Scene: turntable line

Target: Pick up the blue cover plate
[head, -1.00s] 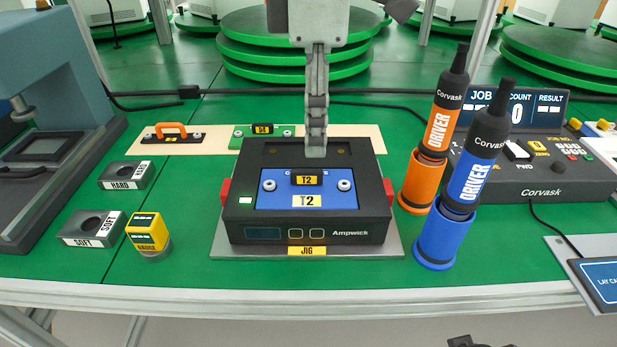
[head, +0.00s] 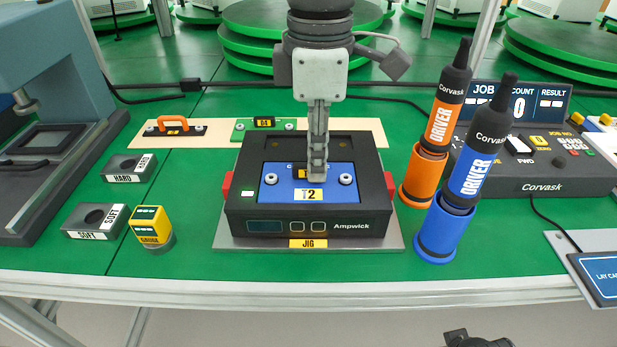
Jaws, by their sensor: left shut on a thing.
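The blue cover plate (head: 281,195), marked T2, lies in the recess of the black Ampwick unit (head: 372,208). It has a round silver fastener at each side and a small dark handle (head: 300,174) in the middle. The unit sits on the grey jig plate (head: 225,242). My left gripper (head: 317,174) comes down from above and is shut on the handle of the plate. Its fingers hide the right part of the handle. The plate looks level and still within the recess.
An orange driver (head: 444,122) and a blue driver (head: 474,172) stand in holders close right of the jig. Behind it, a beige board (head: 215,137) bears an orange-handled part and a green plate (head: 262,131). SOFT and HARD blocks (head: 128,168) and a yellow gauge (head: 151,226) stand left.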

